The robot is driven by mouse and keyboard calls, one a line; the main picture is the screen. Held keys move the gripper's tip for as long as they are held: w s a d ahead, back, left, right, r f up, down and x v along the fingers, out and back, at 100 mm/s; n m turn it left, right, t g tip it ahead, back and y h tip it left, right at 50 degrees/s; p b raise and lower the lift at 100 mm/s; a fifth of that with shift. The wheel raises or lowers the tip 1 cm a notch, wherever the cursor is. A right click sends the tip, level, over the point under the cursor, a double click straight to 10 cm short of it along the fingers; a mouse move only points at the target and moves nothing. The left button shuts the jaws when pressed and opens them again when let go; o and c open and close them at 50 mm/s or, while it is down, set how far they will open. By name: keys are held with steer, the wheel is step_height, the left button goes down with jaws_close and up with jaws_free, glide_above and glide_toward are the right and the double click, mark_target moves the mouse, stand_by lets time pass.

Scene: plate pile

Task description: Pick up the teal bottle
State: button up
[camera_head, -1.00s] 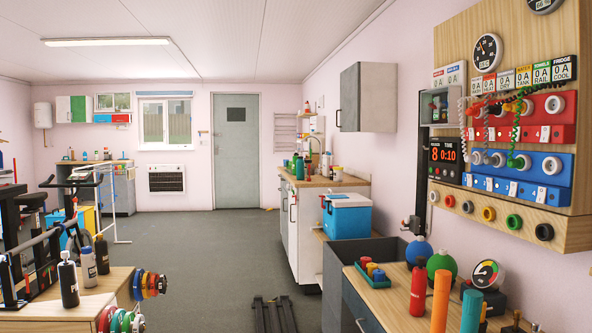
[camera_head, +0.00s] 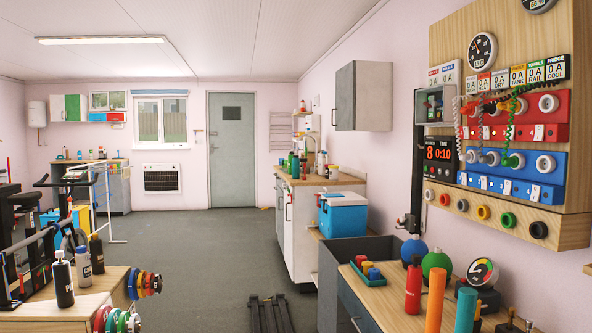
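My gripper is not in view. A teal cylinder (camera_head: 465,311) stands upright at the front of the wooden bench (camera_head: 385,302) at lower right, cut off by the bottom edge; I cannot tell whether it is a bottle. Small green bottles (camera_head: 294,166) stand on the far counter (camera_head: 322,181) by the right wall; they are too small to tell if one is teal. An orange cylinder (camera_head: 435,300) and a red bottle (camera_head: 413,288) stand to the left of the teal cylinder.
A blue cooler (camera_head: 343,214) sits beyond the bench. Bottles (camera_head: 63,280) and weight plates are at lower left. Dark rails (camera_head: 268,315) lie on the otherwise open floor (camera_head: 215,270).

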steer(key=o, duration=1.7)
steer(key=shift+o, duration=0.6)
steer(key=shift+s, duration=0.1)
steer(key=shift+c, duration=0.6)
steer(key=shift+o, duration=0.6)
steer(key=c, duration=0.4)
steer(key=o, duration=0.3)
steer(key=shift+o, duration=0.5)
